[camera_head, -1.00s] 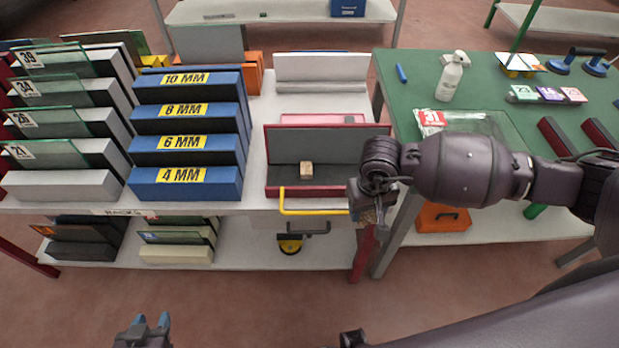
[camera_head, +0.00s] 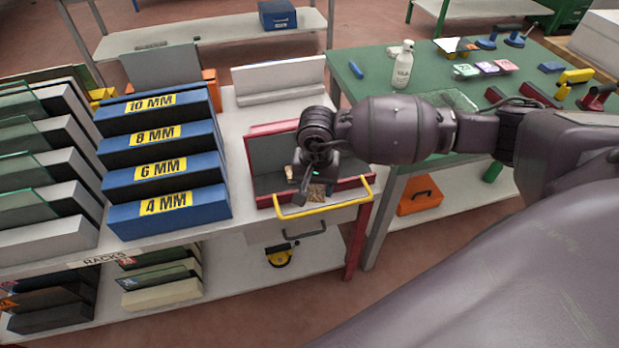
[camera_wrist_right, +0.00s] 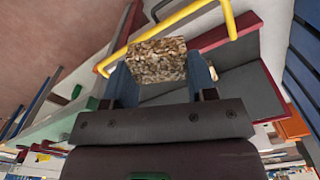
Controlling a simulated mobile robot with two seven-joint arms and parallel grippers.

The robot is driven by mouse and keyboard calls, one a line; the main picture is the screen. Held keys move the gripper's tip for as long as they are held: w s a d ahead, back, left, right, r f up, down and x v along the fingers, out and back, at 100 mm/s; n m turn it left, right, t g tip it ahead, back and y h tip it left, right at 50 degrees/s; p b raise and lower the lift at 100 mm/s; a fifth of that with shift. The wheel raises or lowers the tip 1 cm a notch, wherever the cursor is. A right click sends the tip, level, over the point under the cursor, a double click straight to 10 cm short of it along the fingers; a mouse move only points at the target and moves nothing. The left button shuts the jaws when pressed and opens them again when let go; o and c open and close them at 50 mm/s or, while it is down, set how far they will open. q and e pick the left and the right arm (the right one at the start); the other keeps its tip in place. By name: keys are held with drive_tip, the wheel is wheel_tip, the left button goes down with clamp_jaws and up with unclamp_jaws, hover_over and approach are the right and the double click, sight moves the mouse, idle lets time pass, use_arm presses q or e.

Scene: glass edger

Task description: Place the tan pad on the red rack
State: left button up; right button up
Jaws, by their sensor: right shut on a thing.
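The tan pad (camera_head: 317,193) is a small speckled cork block. My right gripper (camera_head: 312,186) is shut on it, and it also shows between the two fingers in the right wrist view (camera_wrist_right: 157,62). The red rack (camera_head: 258,133) has red ends and edges with grey inner faces. The pad is over the front part of the rack, behind the yellow handle; I cannot tell whether it touches. My right wrist hides part of the rack. The rack also shows in the wrist view (camera_wrist_right: 243,32). My left gripper is not in view.
A small tan block (camera_head: 290,173) sits in the rack, close left of my gripper. A yellow handle bar (camera_head: 322,200) runs along the rack's front. Blue racks (camera_head: 165,171) with thickness labels stand to the left. A green table (camera_head: 345,90) lies to the right.

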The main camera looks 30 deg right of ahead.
drive_tip(key=w+d+r+m+b, duration=0.4)
drive_tip(key=w+d+r+m, duration=0.25)
drive_tip(key=m, duration=0.65)
drive_tip(key=w+d+r+m+b, duration=0.3)
drive_tip(key=w+d+r+m, duration=0.3)
drive_tip(key=m, duration=0.8)
drive_tip(key=f+b, duration=0.1)
drive_tip(key=f, duration=0.6)
drive_tip(key=f+b, duration=0.1)
drive_tip(key=f, duration=0.5)
drive_tip(key=f+b, duration=0.1)
drive_tip(key=f, duration=0.6)
drive_tip(key=shift+s+d+f+b, duration=0.3)
drive_tip(key=shift+d+f+b, duration=0.05)
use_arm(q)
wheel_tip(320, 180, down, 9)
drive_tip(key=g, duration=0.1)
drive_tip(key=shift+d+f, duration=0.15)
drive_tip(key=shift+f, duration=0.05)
use_arm(e)
drive_tip(key=shift+r, duration=0.15)
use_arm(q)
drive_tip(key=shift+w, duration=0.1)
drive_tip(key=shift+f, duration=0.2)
use_arm(e)
drive_tip(key=shift+f, duration=0.65)
